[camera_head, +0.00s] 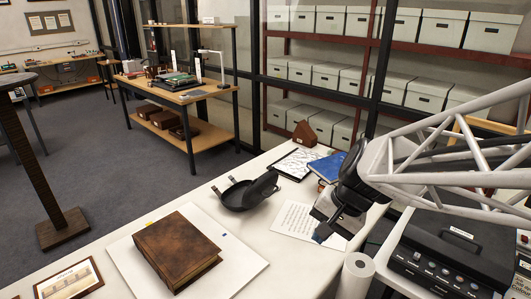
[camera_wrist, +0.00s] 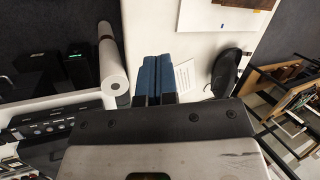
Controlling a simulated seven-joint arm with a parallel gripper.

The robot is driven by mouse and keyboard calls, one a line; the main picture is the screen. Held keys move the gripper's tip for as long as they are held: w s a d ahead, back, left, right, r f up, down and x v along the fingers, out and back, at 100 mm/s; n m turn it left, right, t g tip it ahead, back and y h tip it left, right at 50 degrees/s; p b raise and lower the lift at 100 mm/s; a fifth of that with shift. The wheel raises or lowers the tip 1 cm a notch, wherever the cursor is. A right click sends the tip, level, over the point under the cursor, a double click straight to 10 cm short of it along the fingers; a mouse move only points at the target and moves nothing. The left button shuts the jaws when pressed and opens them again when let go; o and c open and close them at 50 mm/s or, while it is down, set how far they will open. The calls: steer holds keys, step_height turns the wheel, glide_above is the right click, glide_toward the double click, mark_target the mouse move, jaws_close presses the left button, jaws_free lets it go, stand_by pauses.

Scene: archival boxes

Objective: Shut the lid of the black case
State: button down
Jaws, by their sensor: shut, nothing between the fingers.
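The black case (camera_head: 236,196) sits on the white table in the head view, a rounded shallow shell with its inside showing. Its lid (camera_head: 264,187) stands raised at the right side, and two small grey tabs stick up at the left and back rim.
A brown book (camera_head: 176,247) lies on a white board at the front left. A printed sheet (camera_head: 297,220), a framed picture (camera_head: 293,163) and a blue book (camera_head: 327,167) lie around the case.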

steer(key=w+a+f+m+y, duration=0.2)
steer(key=w+f+m+y, duration=0.25)
steer(key=w, duration=0.65)
steer(key=w+d+f+m+t+y, duration=0.1)
steer(key=w+d+f+m+t, duration=0.2)
steer(key=w+f+m, duration=0.5)
steer(key=w+d+f+m+t, duration=0.4)
steer(key=w+f+m, duration=0.4)
steer(key=w, duration=0.7)
steer(key=shift+w+d+f+t+y, duration=0.2)
steer(key=shift+w+f+t+y, duration=0.15)
steer(key=shift+f+t, duration=0.5)
steer(key=shift+f, duration=0.15)
glide_toward(267, 191)
steer(key=w+a+f, duration=0.2)
steer(key=shift+w, duration=0.35)
